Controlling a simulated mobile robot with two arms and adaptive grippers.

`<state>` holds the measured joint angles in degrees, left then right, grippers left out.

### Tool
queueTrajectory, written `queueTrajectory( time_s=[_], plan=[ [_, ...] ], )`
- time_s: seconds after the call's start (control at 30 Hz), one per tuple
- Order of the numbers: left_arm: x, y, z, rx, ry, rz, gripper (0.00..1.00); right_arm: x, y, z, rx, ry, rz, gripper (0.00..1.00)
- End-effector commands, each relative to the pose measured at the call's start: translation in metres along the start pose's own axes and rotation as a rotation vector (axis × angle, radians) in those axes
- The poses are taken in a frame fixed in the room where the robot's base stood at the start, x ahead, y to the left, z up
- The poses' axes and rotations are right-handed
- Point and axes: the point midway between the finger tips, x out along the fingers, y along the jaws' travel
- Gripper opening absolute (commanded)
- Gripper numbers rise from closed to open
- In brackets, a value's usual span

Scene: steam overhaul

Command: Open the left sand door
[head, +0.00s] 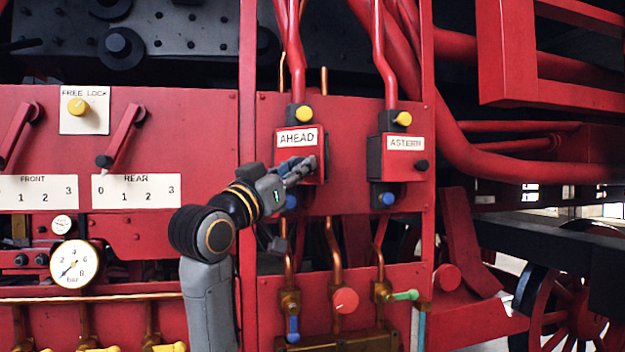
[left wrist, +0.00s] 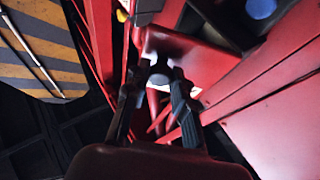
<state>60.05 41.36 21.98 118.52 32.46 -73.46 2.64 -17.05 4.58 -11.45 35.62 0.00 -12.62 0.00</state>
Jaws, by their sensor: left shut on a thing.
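The left sand door (head: 287,163) is the red front of the box labelled AHEAD, below a yellow knob and above a blue one. It looks shut or nearly so; I cannot tell if it stands slightly ajar. My left gripper (head: 306,168) reaches across the door's lower part to its right side. In the left wrist view its fingers (left wrist: 157,90) are on both sides of a black door knob (left wrist: 158,76) on the red door (left wrist: 188,52). The gripper hides this knob in the head view. My right gripper is not in view.
The ASTERN box (head: 404,158) with its own black knob (head: 421,165) is to the right. Red pipes (head: 385,65) run above. Below are copper pipes, a green valve handle (head: 405,296) and a blue handle (head: 293,327). Levers and a pressure gauge (head: 73,264) are at left.

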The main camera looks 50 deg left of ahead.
Motion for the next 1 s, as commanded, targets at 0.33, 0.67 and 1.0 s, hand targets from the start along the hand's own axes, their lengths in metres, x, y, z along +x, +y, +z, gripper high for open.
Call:
queueTrajectory(
  time_s=[0.33,0.67,1.0],
  plan=[
    [-0.025,-0.025,-0.009,-0.13,0.003,0.295,0.0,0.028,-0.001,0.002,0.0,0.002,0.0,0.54],
    [-0.038,-0.044,-0.017,-0.229,0.005,0.53,0.0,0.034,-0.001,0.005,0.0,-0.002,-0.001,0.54],
    [-0.043,-0.054,-0.019,-0.277,0.004,0.651,0.0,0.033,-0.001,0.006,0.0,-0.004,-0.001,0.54]
  ],
)
